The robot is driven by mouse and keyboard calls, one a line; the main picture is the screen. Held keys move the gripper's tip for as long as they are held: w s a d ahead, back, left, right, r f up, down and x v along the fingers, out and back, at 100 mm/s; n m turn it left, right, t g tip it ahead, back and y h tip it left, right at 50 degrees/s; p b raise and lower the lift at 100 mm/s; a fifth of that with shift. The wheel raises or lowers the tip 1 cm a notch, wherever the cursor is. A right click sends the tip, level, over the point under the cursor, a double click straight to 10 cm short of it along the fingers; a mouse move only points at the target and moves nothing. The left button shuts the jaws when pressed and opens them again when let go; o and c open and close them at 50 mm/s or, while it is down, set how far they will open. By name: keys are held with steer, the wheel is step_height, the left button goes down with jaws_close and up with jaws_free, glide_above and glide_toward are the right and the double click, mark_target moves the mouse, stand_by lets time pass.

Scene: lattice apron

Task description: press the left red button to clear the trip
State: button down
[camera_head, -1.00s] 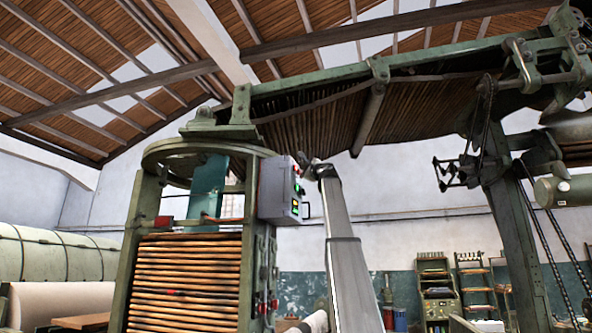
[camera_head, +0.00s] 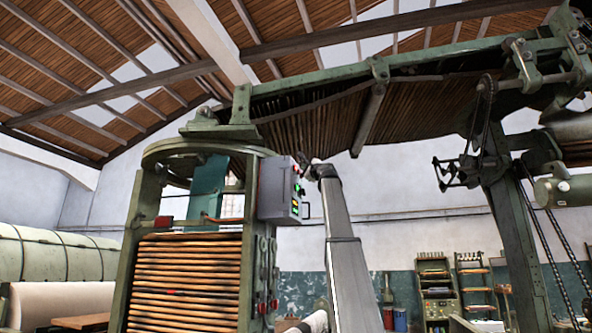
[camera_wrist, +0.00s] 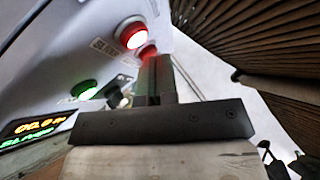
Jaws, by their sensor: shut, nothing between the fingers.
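The grey control box (camera_head: 275,190) is fixed to the upper part of the green post. In the wrist view its face (camera_wrist: 75,35) fills the upper left. One red button (camera_wrist: 132,33) glows brightly there. A second red button (camera_wrist: 148,51) shows just below and right of it, partly hidden behind my fingertips. My gripper (camera_wrist: 154,66) is shut and empty, with its tips over or very near this second button; I cannot tell whether they touch. In the head view my gripper (camera_head: 306,163) is small, beside the box's upper right.
A lit green button (camera_wrist: 84,90), a dark knob (camera_wrist: 117,96) and a lit display (camera_wrist: 32,130) share the box face. A handle (camera_head: 306,210) sticks out lower down. The slatted apron (camera_wrist: 235,45) hangs to the right in the wrist view. Open air lies right of my arm.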

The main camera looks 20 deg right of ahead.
steer(key=shift+w+a, duration=0.1)
stand_by(0.3)
steer(key=shift+w+a, duration=0.15)
steer(key=shift+a, duration=0.1)
steer(key=shift+w+a, duration=0.3)
steer(key=shift+a, duration=0.1)
stand_by(0.9)
steer(key=shift+d, duration=0.1)
steer(key=shift+s+d, duration=0.5)
steer(key=shift+d, duration=0.15)
stand_by(0.4)
steer(key=shift+s+d, duration=0.7)
steer(key=shift+d, duration=0.35)
steer(key=shift+s+d, duration=0.7)
steer(key=shift+d, duration=0.35)
steer(key=shift+s, duration=0.1)
